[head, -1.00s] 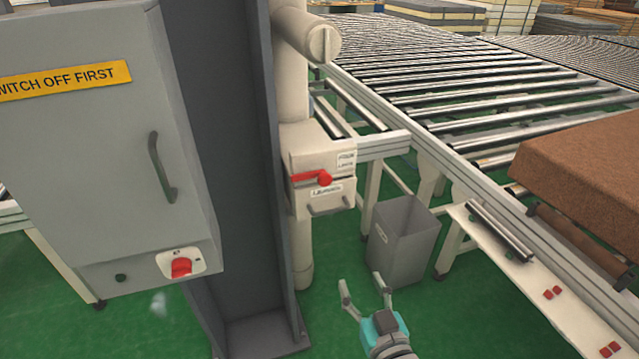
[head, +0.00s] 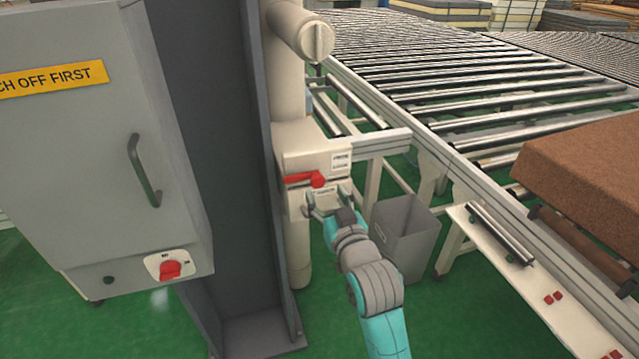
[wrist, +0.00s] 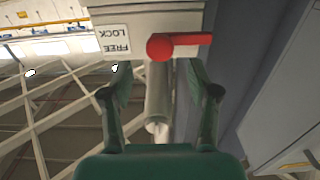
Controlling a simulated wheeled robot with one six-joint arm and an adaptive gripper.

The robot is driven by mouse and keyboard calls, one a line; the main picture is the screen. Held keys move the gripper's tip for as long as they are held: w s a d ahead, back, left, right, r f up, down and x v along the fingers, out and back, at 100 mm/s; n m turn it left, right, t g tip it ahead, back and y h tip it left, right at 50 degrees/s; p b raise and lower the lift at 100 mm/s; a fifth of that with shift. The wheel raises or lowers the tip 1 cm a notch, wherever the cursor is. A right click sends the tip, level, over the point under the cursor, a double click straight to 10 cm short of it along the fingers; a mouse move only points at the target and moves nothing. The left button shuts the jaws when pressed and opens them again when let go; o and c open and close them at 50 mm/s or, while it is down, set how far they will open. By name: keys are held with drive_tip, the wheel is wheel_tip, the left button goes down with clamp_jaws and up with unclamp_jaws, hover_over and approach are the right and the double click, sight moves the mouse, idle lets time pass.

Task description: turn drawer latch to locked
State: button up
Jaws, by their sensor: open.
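The red drawer latch (head: 304,180) sits on the front of a cream box (head: 296,139) fixed to the pale column. Its lever lies roughly level, with the round hub at the right and the arm pointing left in the head view. In the wrist view the red latch (wrist: 178,45) shows upside down, beside a label reading FREE and LOCK (wrist: 113,39). My gripper (head: 326,205) is open and empty, just below and in front of the latch, overlapping the drawer front in the head view. In the wrist view its fingers (wrist: 160,88) are spread below the hub. Contact cannot be told.
A grey cabinet (head: 80,190) with a handle and red switch (head: 170,270) stands left, beside a dark upright post (head: 215,150). A grey bin (head: 405,240) stands right of my arm. A roller conveyor (head: 450,80) and brown mattress (head: 590,165) lie farther right.

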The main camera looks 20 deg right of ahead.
sight(319, 182)
drive_tip(key=shift+w, duration=2.6)
clamp_jaws()
